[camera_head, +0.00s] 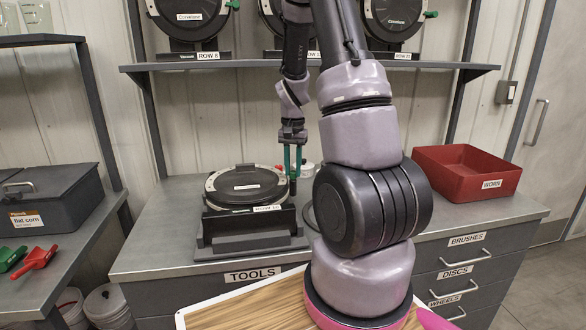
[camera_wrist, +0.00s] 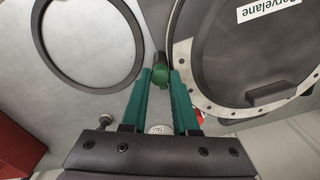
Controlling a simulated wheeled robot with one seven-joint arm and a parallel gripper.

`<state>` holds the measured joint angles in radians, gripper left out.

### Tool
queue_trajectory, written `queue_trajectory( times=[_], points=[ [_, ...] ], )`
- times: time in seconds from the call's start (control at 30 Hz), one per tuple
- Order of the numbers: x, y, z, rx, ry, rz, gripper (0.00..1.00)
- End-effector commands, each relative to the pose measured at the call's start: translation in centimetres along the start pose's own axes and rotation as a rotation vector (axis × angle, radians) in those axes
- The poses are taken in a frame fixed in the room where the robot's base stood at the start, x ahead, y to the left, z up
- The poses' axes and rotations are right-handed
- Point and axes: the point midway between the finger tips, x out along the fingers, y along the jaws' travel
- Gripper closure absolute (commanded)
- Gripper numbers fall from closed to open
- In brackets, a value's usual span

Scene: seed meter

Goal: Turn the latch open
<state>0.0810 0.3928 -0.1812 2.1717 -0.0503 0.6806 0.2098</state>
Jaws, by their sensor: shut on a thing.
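The seed meter (camera_head: 247,185), a round black lid in a pale ring, lies on a dark stand on the bench. Its lid (camera_wrist: 235,40) also shows at the upper right of the wrist view. The green latch (camera_wrist: 160,76) is at the meter's edge, between my fingertips; its dark end shows just beyond them. My gripper (camera_head: 293,172) points down at the right side of the meter. In the wrist view my gripper (camera_wrist: 160,82) has its green fingers closed on the latch. In the head view the latch is hidden by the fingers.
A black ring (camera_wrist: 88,42) lies on the bench beside the meter. A red WORN bin (camera_head: 467,172) stands at the right. More meters (camera_head: 190,18) sit on the shelf (camera_head: 245,64) above.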

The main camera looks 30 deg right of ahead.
Motion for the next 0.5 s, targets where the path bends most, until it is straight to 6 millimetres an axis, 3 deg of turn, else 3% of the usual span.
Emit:
queue_trajectory(
  times=[0.5],
  points=[
    [-0.04,-0.03,-0.04,0.031,0.001,-0.001,1.0]
  ],
)
